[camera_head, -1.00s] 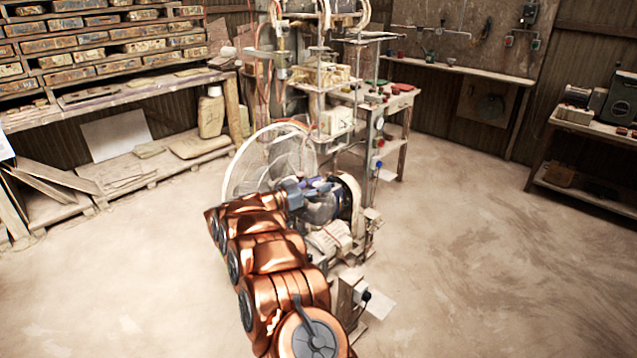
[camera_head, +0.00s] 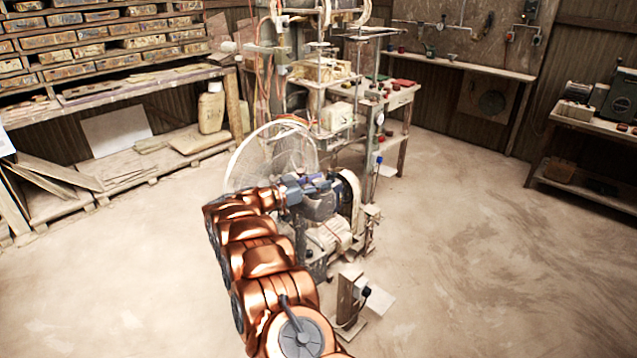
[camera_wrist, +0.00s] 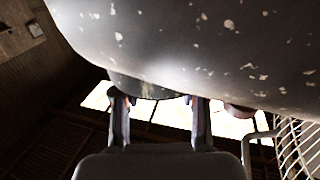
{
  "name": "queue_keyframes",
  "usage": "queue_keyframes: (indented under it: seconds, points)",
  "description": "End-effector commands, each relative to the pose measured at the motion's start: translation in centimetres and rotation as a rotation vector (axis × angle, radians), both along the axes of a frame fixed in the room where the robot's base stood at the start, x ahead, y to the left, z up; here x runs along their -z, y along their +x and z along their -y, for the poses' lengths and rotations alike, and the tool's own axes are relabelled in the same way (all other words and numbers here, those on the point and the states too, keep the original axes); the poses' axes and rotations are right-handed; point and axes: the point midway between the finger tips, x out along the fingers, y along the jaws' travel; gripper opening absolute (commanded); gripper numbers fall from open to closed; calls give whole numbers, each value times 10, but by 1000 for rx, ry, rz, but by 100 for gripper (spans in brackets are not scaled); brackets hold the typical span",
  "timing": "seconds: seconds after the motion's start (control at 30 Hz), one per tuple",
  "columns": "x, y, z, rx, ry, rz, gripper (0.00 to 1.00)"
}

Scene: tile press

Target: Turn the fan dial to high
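The fan's round wire guard (camera_head: 262,150) shows in the head view, left of and behind the end of my arm. In the wrist view, a large grey, paint-speckled rounded housing (camera_wrist: 190,40) fills the top, with part of the wire guard (camera_wrist: 298,150) at the right edge. A short dark stub (camera_wrist: 148,90) sticks out under the housing; I cannot tell if it is the dial. My gripper (camera_wrist: 160,103) has its two fingers apart, tips close under the housing near the stub. It also shows small in the head view (camera_head: 316,182). No dial marking is readable.
A motor (camera_head: 328,236) and machine frame stand close to my gripper. A small post with a box (camera_head: 352,292) stands on the floor at front. Tile shelves (camera_head: 110,40) are at left, a bench (camera_head: 590,120) at right. Open floor lies right and left.

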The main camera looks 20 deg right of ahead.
Motion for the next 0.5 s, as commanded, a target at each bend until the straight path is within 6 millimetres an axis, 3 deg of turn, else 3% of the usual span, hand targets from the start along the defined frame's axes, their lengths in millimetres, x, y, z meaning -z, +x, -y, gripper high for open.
queue_keyframes:
  seconds: [0.2,0.5]
  points:
    - [0,0,0,0,0,0,66]
    - [0,0,-2,-1,0,0,66]
